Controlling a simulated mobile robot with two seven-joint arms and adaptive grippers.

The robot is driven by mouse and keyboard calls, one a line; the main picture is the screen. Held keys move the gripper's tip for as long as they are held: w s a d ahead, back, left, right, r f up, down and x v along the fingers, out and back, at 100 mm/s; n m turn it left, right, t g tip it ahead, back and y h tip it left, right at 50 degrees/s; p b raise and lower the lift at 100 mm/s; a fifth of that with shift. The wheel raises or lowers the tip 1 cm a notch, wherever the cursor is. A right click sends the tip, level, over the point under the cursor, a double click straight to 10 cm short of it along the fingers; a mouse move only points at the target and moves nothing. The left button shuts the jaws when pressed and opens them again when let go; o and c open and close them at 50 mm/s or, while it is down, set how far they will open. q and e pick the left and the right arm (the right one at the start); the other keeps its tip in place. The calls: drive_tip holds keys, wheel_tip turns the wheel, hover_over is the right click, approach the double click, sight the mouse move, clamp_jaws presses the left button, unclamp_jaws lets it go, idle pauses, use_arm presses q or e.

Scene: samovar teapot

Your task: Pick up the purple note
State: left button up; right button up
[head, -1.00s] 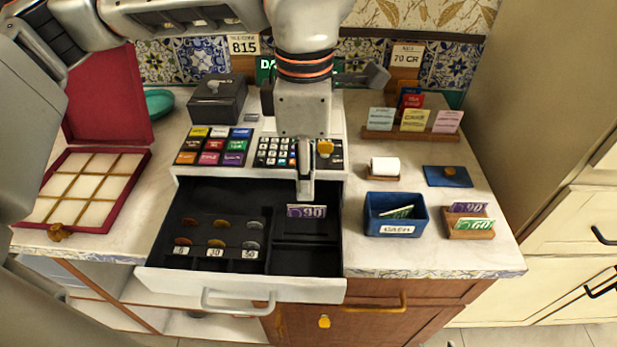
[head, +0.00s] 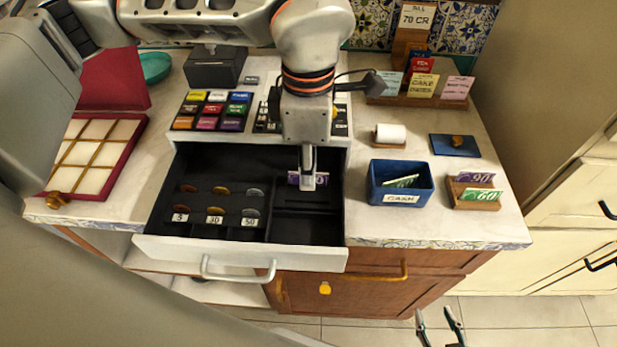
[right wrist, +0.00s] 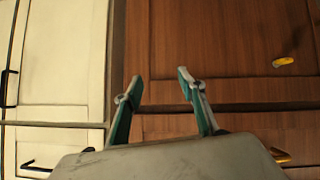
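A purple note (head: 321,180) stands in the rear right compartment of the open black cash drawer (head: 296,237). My left gripper (head: 307,172) is above that compartment, pointing down. Its fingers overlap the middle of the note and hide part of it. They are seen edge-on, so I cannot tell whether they are open or touch the note. A second purple note (head: 475,177) stands in a wooden holder (head: 456,195) at the right, behind a green note (head: 482,194). My right gripper (head: 438,318) is open and empty in front of the cabinet; the right wrist view shows it too (right wrist: 158,82).
A blue cash box (head: 401,186) stands right of the drawer. The cash register (head: 213,110) is behind it. Coins lie in the drawer's left compartments. A paper roll (head: 390,134) and a blue plate (head: 455,146) are on the counter.

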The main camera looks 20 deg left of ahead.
use_arm(q)
drive_tip(key=c, duration=0.5)
clamp_jaws()
drive_tip(key=shift+r, duration=0.2)
wheel_tip(320, 180, up, 25)
drive_tip(key=p, duration=0.7)
drive_tip(key=shift+f, duration=0.15)
idle(0.4)
drive_tip(key=shift+s, duration=0.1)
